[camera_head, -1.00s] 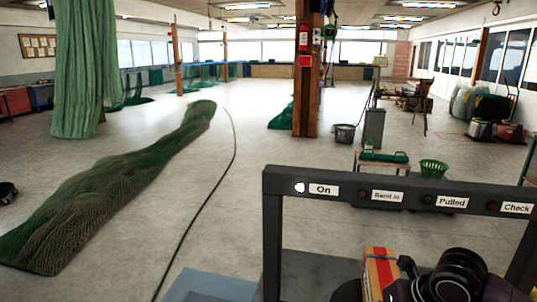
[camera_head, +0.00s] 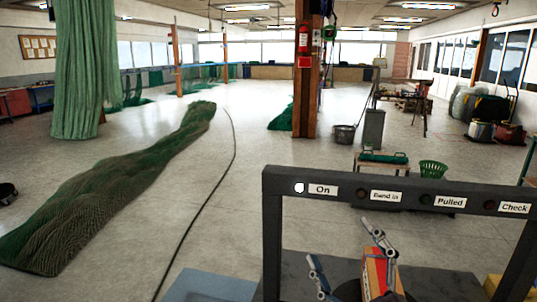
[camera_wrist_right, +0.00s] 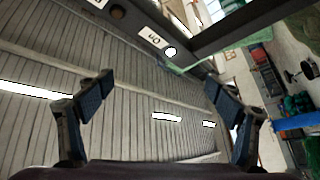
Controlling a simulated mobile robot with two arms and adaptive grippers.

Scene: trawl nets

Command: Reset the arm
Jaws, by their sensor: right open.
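My right gripper (camera_head: 350,254) shows low in the head view, in front of the dark panel frame. Its two fingers are spread apart, with nothing visible between them. In the right wrist view the open fingers (camera_wrist_right: 160,90) stand against the ceiling, below a dark bar with an "On" label. An orange and red box (camera_head: 376,272) is partly hidden behind one finger in the head view. My left gripper is not in view.
The dark frame (camera_head: 400,190) carries labels and lamps; the lamp beside "On" is lit white. A green net (camera_head: 110,190) lies on the floor at left, beside a dark cable (camera_head: 205,205). A pillar (camera_head: 306,90) stands farther back. Floor between is open.

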